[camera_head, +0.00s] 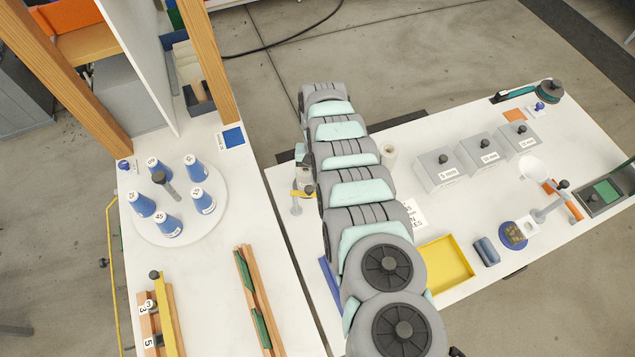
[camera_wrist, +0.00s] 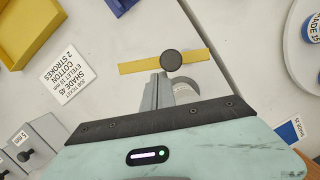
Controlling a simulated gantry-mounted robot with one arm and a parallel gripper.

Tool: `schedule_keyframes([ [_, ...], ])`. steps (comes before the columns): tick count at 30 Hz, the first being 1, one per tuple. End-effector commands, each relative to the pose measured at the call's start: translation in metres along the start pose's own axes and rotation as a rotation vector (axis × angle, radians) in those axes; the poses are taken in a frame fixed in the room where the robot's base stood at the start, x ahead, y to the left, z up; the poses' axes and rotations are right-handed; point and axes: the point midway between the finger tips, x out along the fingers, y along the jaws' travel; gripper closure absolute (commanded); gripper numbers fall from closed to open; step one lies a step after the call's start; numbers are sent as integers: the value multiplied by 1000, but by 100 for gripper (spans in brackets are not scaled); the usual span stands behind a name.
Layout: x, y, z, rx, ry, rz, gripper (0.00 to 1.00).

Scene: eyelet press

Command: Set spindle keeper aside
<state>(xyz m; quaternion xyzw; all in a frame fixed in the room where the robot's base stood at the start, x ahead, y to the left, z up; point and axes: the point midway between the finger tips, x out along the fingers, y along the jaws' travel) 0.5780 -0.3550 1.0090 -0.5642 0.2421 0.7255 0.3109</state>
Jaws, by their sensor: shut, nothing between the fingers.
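A yellow bar with a dark round knob (camera_wrist: 130,67) lies across the middle of the wrist view; its yellow end also shows beside my arm in the head view (camera_head: 298,193). My gripper (camera_wrist: 158,78) is shut and empty, its fingertips beside the bar just below the knob. I cannot tell whether they touch it. A grey bar with a black knob (camera_head: 168,188) lies on the white round turntable (camera_head: 215,219) among several blue cones. I cannot tell which knobbed bar is the spindle keeper. A pale round piece (camera_wrist: 186,91) is partly hidden behind my gripper.
The job ticket (camera_wrist: 67,76) lies near a yellow tray (camera_head: 443,264). Grey boxes with knobs (camera_head: 438,170) stand on the right table. Wooden rails (camera_head: 258,300) lie on the left table. A wooden post (camera_head: 209,62) rises behind the turntable.

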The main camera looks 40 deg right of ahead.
Motion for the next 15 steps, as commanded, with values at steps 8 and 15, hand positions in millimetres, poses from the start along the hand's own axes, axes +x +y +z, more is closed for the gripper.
schedule_keyframes([
  [8, 0, -4, -8, 0, 6, -1, 100],
  [15, -2, -5, -10, 0, 5, -1, 100],
])
